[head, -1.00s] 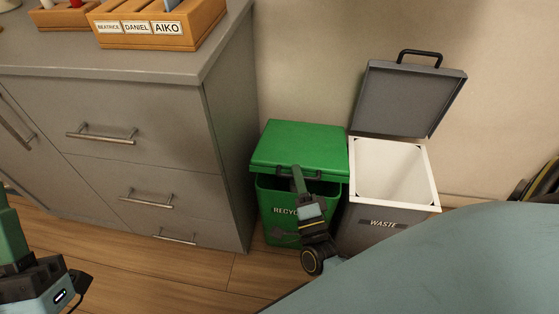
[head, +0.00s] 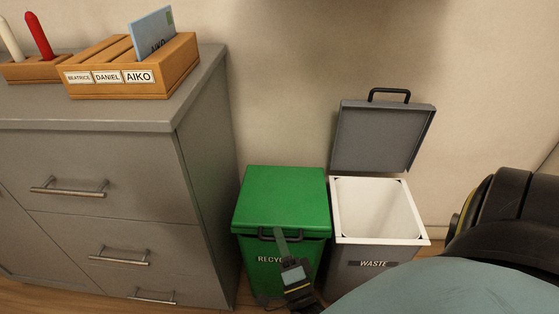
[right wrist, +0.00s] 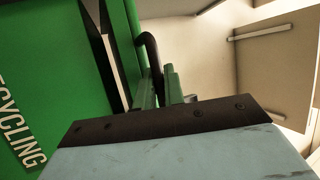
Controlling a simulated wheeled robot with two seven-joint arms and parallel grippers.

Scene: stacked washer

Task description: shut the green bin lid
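The green recycling bin (head: 257,275) stands on the floor between the drawer cabinet and the waste bin. Its green lid (head: 285,196) lies low over the bin, nearly level. In the right wrist view a dark gap shows between the bin front (right wrist: 45,70) and the lid edge (right wrist: 122,45). The lid has a black front handle (right wrist: 150,50). My right gripper (head: 280,236) is at this handle; in the right wrist view its green fingers (right wrist: 160,92) look closed around the bar, partly hiding it. My left gripper is out of view.
The waste bin (head: 334,215) stands close on the right with its grey lid (head: 380,138) raised. The grey drawer cabinet (head: 95,165) is close on the left, with a wooden letter holder (head: 150,75) on top. A wall is right behind the bins.

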